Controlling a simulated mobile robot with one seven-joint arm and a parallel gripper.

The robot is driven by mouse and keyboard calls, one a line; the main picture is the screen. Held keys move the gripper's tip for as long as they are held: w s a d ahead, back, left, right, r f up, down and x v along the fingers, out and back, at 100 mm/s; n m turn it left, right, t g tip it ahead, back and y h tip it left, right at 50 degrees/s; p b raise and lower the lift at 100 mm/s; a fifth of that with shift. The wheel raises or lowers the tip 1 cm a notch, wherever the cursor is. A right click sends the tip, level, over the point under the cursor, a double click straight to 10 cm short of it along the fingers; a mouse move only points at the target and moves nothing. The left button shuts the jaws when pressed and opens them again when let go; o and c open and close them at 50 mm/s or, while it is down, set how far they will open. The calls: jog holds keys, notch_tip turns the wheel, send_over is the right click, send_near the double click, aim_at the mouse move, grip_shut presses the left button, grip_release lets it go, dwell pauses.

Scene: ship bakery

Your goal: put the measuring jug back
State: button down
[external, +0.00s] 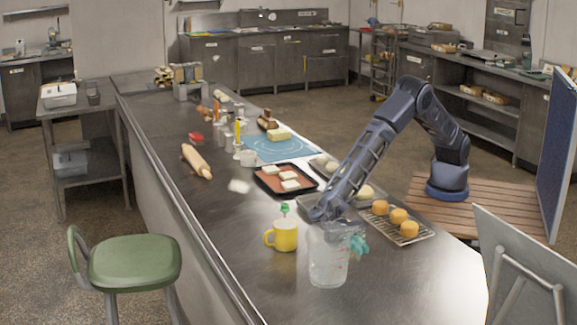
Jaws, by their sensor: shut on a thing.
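The clear measuring jug (328,265) is upright at the near end of the steel counter. A teal piece (357,244) shows at the right of its rim; I cannot tell if it is part of the jug. My gripper (326,222) is at the top of the jug, shut on it. The fingertips are small and partly hidden here, so the exact grip point is unclear. I cannot tell whether the jug's base touches the counter (225,245).
A yellow mug (284,235) stands close left of the jug. A wire rack (418,232) with orange cakes lies to its right. A dark tray (268,186) with white pieces and a rolling pin (196,161) are farther back.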

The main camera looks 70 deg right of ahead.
aim_at(357, 259)
jog(key=shift+f, duration=2.2)
jog(key=c, duration=1.5)
grip_release()
jog(key=shift+c, duration=0.2)
jog(key=v, duration=1.2)
